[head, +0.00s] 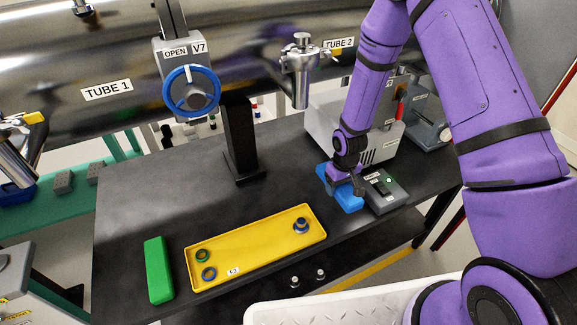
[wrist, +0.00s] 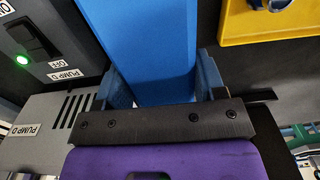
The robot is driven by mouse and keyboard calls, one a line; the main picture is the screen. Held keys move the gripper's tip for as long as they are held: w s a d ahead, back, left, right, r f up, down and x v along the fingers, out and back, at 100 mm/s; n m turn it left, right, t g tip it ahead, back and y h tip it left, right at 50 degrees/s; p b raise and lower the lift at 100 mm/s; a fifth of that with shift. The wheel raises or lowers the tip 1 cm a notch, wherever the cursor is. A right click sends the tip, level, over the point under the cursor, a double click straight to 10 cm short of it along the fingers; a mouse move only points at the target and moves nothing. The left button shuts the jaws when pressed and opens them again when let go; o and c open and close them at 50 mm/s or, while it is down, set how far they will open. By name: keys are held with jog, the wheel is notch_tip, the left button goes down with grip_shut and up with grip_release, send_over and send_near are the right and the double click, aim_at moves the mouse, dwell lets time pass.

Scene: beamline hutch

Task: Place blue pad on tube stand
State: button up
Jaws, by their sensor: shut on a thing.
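The blue pad (head: 349,202) is at the right part of the dark table, in front of the grey pump box. My gripper (head: 342,180) is shut on it from above. In the wrist view the long blue pad (wrist: 140,35) runs between the two fingers of my gripper (wrist: 165,82). I cannot tell whether the pad touches the table. A black upright stand (head: 240,140) with a flat foot rises from the table beneath the large steel tube, left of my gripper. I take it to be the tube stand.
A yellow tray (head: 255,252) with several rings lies at the table's front, with a green pad (head: 158,270) left of it. A switch box (head: 384,192) with a green light is close right of the blue pad.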

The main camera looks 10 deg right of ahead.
jog(key=s+f, duration=0.4)
jog(key=s, duration=1)
send_over(336, 204)
jog(key=shift+a+f, duration=0.1)
jog(key=shift+f, duration=0.6)
jog(key=shift+s+f, duration=0.1)
jog(key=shift+f, duration=1.65)
jog(key=shift+f, duration=0.15)
jog(key=o, duration=1.2)
